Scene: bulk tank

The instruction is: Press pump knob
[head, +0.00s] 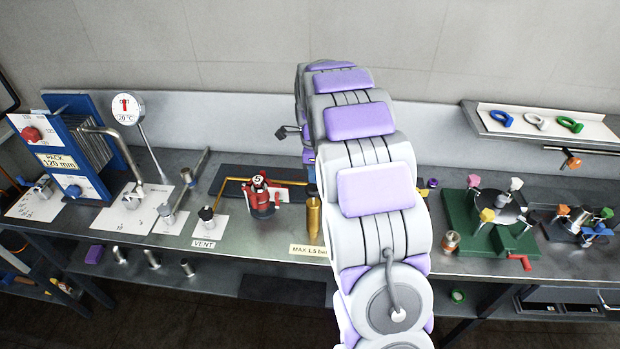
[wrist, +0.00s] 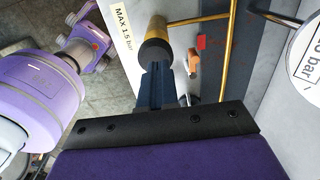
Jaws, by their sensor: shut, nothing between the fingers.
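In the wrist view the brass body (wrist: 158,24) ends in a dark round top, the knob (wrist: 154,52). My gripper (wrist: 157,68) is shut and empty, with its dark blue fingers at the knob's near edge. In the head view the gripper is mostly hidden by my arm, with a dark part just above the brass cylinder. I cannot tell whether the fingertips touch the knob.
A red valve unit (head: 261,196) stands left of the pump. A brass pipe (wrist: 228,45), an orange lever (wrist: 194,62) and a white gauge (wrist: 305,50) are right of it in the wrist view. A green fixture (head: 470,232) stands to the right on the bench.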

